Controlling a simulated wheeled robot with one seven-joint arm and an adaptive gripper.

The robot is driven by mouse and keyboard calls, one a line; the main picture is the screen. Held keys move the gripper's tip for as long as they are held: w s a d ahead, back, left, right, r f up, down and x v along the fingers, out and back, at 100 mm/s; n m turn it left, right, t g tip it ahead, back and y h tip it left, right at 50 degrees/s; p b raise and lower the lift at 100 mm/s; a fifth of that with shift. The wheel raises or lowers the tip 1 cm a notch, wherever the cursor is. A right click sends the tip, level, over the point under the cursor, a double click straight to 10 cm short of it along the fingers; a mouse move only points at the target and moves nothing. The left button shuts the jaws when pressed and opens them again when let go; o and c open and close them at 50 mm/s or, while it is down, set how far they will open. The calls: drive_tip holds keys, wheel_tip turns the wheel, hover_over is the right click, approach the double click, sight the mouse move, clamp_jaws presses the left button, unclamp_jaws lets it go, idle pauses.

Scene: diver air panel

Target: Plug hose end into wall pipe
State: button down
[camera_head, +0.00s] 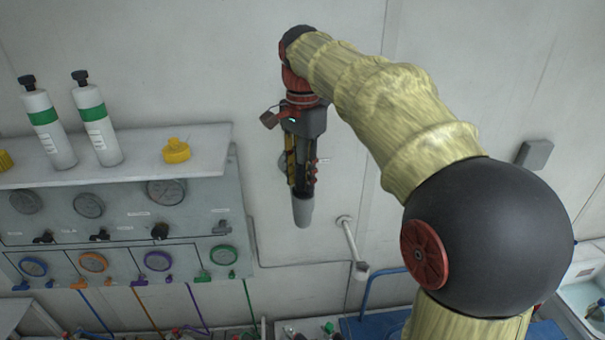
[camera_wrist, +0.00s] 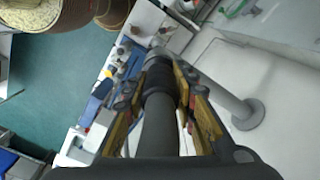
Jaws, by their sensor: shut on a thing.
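My gripper (camera_head: 301,190) is shut on the hose end (camera_head: 302,212), a grey cylinder pointing down out of the fingers. In the wrist view the hose end (camera_wrist: 158,125) runs between the yellow and black fingers, with a darker band further out. The wall pipe (camera_head: 351,243) is a pale stub on a round wall flange, right of and below the hose end in the head view. In the wrist view the wall pipe (camera_wrist: 222,92) stands to the right of the fingers, its outer part partly hidden behind them. The hose end and pipe appear apart.
A thin conduit runs along the wall below. A blue-railed bench is below the pipe. The upper wall is clear.

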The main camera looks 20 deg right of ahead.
drive_tip(key=c, duration=1.4)
unclamp_jaws()
drive_tip(key=shift+f, duration=0.15)
wheel_tip(320, 180, up, 12)
